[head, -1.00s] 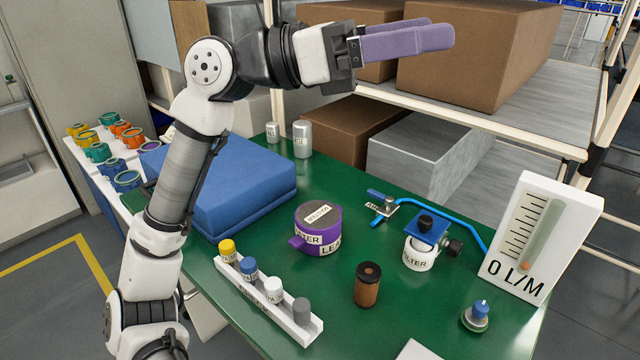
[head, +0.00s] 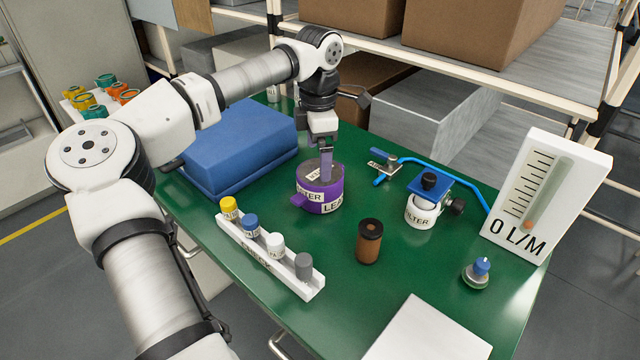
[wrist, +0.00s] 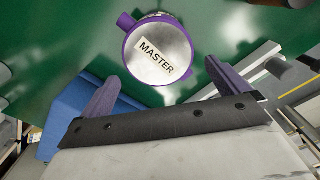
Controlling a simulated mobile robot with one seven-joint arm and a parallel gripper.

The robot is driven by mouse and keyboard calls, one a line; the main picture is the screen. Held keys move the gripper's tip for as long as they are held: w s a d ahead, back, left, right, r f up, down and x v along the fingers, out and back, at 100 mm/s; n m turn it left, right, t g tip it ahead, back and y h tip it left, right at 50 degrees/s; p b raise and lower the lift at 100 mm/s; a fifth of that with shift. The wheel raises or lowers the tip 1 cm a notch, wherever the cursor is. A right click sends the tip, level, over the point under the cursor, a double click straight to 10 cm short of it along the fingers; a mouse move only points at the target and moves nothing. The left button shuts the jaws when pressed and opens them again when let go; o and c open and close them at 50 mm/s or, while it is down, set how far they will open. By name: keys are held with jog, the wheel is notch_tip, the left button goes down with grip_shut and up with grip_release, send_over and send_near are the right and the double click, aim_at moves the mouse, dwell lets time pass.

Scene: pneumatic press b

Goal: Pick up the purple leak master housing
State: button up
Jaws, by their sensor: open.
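The purple leak master housing (head: 322,196) is a short round cup with a grey top, a white label band and a small side spout. It stands upright on the green table (head: 300,325). In the wrist view the housing (wrist: 160,50) shows its grey top with a "MASTER" label, just beyond the fingertips. My gripper (head: 326,172) points down above the housing in the head view. In the wrist view my gripper (wrist: 160,82) is open, its purple fingers spread wide to either side, with nothing between them. Whether a finger touches the housing I cannot tell.
A white rack (head: 262,262) with several coloured caps stands in front. A brown cylinder (head: 369,241), a filter unit (head: 420,209), a blue pipe (head: 470,186) and a flow gauge (head: 545,195) are to the right. A blue case (head: 228,150) stands behind left.

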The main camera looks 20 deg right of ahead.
aim_at(319, 187)
notch_tip(319, 187, down, 10)
jog(key=shift+w+d+f+p, duration=0.1)
jog(key=shift+d+p, duration=0.05)
jog(key=shift+p, duration=1.1)
jog(key=c, duration=1.1)
